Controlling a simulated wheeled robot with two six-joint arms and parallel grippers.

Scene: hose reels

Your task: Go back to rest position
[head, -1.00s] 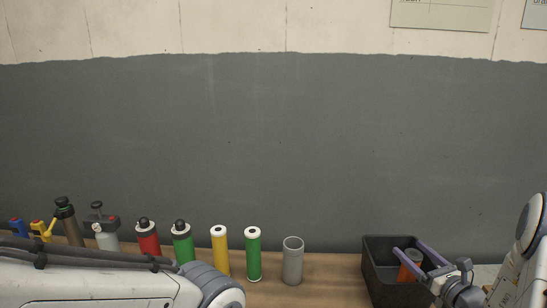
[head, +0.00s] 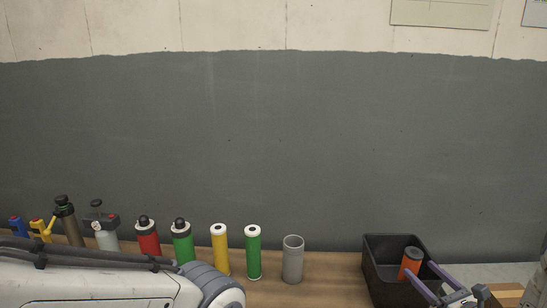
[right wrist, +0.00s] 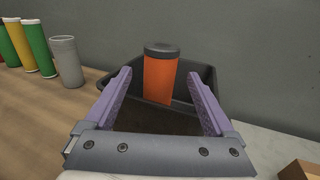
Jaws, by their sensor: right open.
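My right gripper (head: 432,284) is at the lower right of the head view, by the near side of the black bin (head: 372,262). In the right wrist view its purple fingers (right wrist: 162,108) are spread wide with nothing between them. An orange cylinder with a dark top (head: 411,262) stands in the bin; it also shows beyond the fingertips in the right wrist view (right wrist: 160,78), apart from them. My left arm crosses the lower left of the head view, and its gripper is out of the frame.
A grey open tube (head: 293,262) stands left of the bin. Further left on the wooden bench (head: 335,285) are a green cylinder (head: 253,254), a yellow one (head: 220,252), green and red bottles and several tools. A cardboard-coloured box (right wrist: 298,170) is at the right.

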